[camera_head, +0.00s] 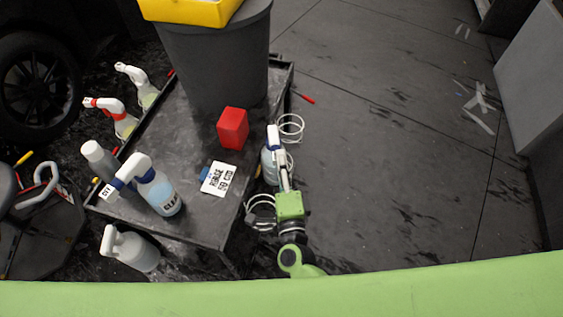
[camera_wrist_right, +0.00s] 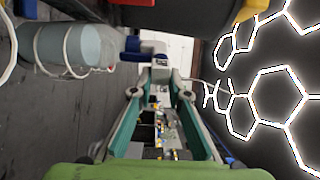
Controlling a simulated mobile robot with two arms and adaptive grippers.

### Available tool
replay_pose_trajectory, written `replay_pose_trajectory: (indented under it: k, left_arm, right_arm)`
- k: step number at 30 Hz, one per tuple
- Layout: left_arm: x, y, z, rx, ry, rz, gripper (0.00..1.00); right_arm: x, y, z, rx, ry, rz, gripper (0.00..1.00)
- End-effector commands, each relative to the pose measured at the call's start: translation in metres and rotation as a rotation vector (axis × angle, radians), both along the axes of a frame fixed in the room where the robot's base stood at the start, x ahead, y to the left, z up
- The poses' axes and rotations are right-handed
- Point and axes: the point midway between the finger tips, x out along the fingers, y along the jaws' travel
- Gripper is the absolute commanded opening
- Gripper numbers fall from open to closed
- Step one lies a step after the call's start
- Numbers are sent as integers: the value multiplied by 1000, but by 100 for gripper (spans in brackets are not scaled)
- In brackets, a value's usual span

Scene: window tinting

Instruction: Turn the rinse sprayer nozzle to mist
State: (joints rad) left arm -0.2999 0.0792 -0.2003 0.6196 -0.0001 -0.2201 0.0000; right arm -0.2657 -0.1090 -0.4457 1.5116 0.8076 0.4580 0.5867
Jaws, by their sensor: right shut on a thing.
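A spray bottle (camera_head: 268,168) with a white and blue head (camera_head: 273,138) is at the right side of the dark cart, beside white wire rings. I take it for the rinse sprayer; its label and nozzle marking cannot be read. My right gripper (camera_head: 284,182) reaches up to it from below in the head view and is shut on its nozzle end. In the right wrist view the bottle (camera_wrist_right: 70,46) lies sideways at upper left, with its blue collar (camera_wrist_right: 132,46) and white head beyond the teal-edged fingers (camera_wrist_right: 160,80). The fingers partly hide the nozzle. My left gripper is not in view.
The cart (camera_head: 200,115) carries a grey bin (camera_head: 215,60), a red block (camera_head: 232,128), and a white label card (camera_head: 219,179). Another blue-headed spray bottle (camera_head: 160,195) stands at its front left. More bottles line its left side. The floor at right is mostly clear.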

Motion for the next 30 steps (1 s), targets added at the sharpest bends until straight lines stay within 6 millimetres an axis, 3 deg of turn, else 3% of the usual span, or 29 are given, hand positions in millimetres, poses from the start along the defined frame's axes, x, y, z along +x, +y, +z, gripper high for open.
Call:
replay_pose_trajectory:
  k: [13,14,16,26,30]
  left_arm:
    - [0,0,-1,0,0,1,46]
    - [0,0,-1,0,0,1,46]
    - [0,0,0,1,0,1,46]
    - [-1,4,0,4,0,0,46]
    - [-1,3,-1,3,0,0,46]
  right_arm:
    - [0,0,-1,10,3,1,0]
    - [0,0,-1,10,3,1,18]
    - [0,0,-1,10,3,1,33]
    - [-1,0,-1,9,2,0,33]
    - [-12,-1,-1,9,4,1,33]
